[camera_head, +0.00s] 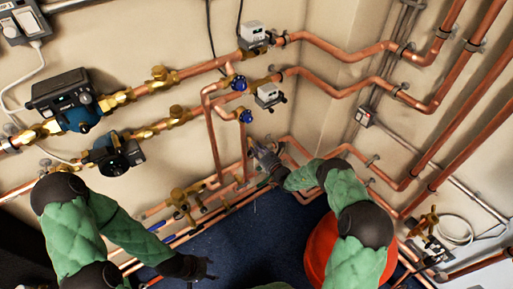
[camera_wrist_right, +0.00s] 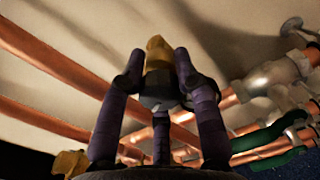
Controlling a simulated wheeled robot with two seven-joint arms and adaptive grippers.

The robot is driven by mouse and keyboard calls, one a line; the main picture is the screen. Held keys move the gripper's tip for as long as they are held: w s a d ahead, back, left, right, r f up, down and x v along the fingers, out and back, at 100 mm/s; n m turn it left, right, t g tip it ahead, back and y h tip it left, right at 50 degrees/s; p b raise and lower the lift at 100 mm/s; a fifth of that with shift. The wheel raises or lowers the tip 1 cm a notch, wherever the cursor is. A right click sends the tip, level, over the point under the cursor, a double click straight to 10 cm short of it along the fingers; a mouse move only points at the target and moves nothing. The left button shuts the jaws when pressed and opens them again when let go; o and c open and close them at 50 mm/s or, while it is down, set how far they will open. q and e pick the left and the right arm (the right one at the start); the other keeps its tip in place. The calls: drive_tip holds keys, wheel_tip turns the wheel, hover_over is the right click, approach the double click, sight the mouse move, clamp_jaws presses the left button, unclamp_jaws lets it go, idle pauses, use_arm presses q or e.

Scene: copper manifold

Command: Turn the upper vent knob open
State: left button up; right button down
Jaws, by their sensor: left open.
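In the right wrist view, a fitting with a brass top and grey body (camera_wrist_right: 157,53) stands between the fingers of my right gripper (camera_wrist_right: 160,75). The fingers lean inward and flank it closely, with no clear gap; it looks like a vent knob. In the head view my right gripper (camera_head: 264,160) is at the wall beside the vertical copper pipes, and its fingers hide what is there. My left gripper (camera_head: 192,268) is open and empty, low above the dark blue floor, apart from the pipes.
Two pumps (camera_head: 68,101) sit on the copper pipes at the left. Two blue valve knobs (camera_head: 237,82) are above my right gripper. Brass valves (camera_head: 182,200) stand between my arms. A red round object (camera_head: 318,245) is under my right arm. Pipes line the right wall.

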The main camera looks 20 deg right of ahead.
drive_tip(key=shift+n, duration=0.7)
drive_tip(key=c, duration=0.9)
unclamp_jaws()
drive_tip(key=v, duration=1.2)
